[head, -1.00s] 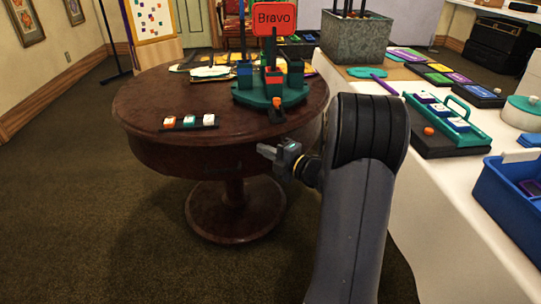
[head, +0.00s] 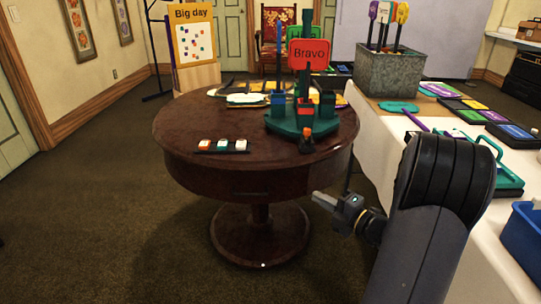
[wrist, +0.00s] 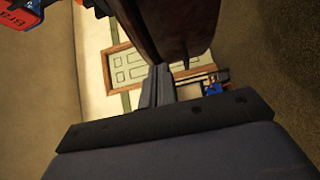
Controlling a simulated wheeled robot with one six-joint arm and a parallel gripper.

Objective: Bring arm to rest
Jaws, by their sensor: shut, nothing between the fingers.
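My gripper (head: 325,203) is in the head view at lower right, in front of the round wooden table (head: 185,131) and below its top. It points left, and its fingers are together with nothing held. My arm rises in front of the white-covered table and bends down to the gripper. In the wrist view my gripper's fingers (wrist: 158,82) also show closed and empty. The dark underside or edge of the table (wrist: 168,30) is close above them, apart or touching I cannot tell.
On the round table stand a green holder (head: 290,125) with a red "Bravo" sign (head: 311,55) and a strip of small blocks (head: 222,146). At right, a white-clothed table (head: 385,145) bears a metal planter (head: 390,72) and a blue bin (head: 523,235). Carpet at left is clear.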

